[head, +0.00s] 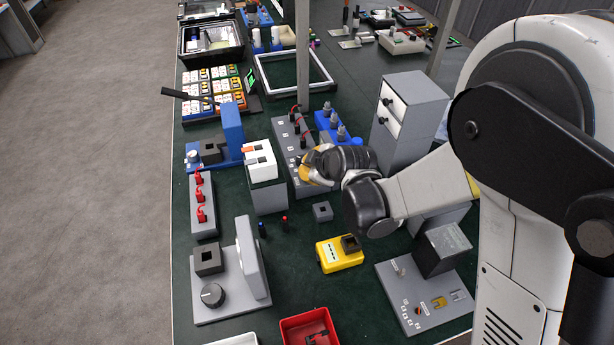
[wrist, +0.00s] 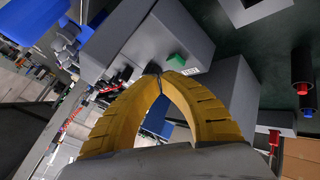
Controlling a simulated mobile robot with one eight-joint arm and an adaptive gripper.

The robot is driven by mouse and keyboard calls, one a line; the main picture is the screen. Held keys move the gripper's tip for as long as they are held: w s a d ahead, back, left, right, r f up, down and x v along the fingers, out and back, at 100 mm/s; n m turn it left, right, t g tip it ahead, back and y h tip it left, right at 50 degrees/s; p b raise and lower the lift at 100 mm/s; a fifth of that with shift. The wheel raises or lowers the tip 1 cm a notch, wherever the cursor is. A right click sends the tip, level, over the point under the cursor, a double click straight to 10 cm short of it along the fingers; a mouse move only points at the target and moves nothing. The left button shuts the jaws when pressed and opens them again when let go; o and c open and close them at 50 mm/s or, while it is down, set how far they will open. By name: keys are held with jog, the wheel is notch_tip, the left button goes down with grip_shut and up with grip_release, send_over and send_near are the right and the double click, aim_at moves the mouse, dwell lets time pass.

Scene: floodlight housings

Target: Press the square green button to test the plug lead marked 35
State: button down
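The square green button (wrist: 177,61) sits on a grey box (wrist: 165,40) in the wrist view. A small white label (wrist: 192,71) is beside it, too small to read. My gripper (wrist: 158,77) has its two yellow fingers meeting at the tips, with nothing between them; the tips appear just beside the button, and I cannot tell whether they touch the box. In the head view my gripper (head: 308,166) is at the near end of the long grey panel (head: 295,180), which carries black plugs with red leads (head: 301,130). The button is hidden there, and I cannot make out the mark 35.
A grey box with white switches (head: 262,170) stands left of my gripper, and a grey drawer cabinet (head: 415,105) stands to its right. Nearer are a small grey block (head: 322,211), a yellow device (head: 340,254) and a red bin (head: 308,325). Green table surface is free between them.

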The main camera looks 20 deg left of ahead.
jog(key=shift+f, duration=0.1)
dwell(0.3)
jog(key=shift+f+b, duration=0.35)
jog(key=shift+b, duration=0.1)
jog(key=shift+f+b, duration=0.4)
jog(key=shift+b, duration=0.05)
dwell(0.4)
jog(key=shift+r, duration=0.15)
dwell(0.3)
jog(key=shift+r+p, duration=0.6)
jog(key=shift+r, duration=0.1)
jog(key=shift+r, duration=0.1)
jog(key=shift+r+p, duration=1.7)
jog(key=shift+r, duration=0.7)
